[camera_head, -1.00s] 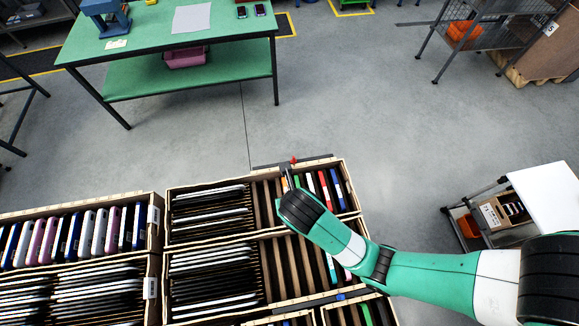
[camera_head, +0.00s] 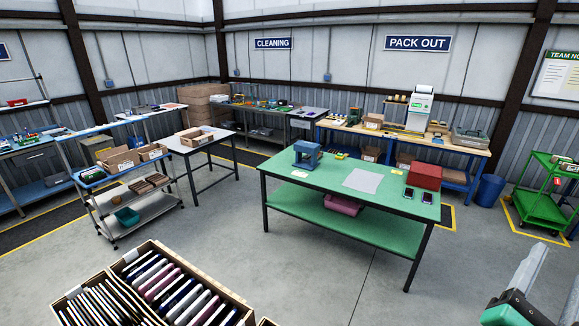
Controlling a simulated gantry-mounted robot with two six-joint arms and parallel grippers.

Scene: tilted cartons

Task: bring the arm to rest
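Part of my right arm shows in the bottom right corner of the head view, a green and black piece with pale grey slab-like parts beside it. The picture edge cuts it off. I cannot make out whether the grey parts are fingers, or whether they hold anything. My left arm and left gripper are not in view. Tilted cartons (camera_head: 127,257) stand at the bottom left, with rows of dark, white and pink flat devices in them. The arm part is well to the right of these cartons.
A green table (camera_head: 300,192) stands in the middle, holding a blue device (camera_head: 307,154), a grey sheet (camera_head: 362,180) and a red box (camera_head: 425,176). A shelf cart (camera_head: 140,212) is at left, a green trolley (camera_head: 540,209) at right. Floor between cartons and table is clear.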

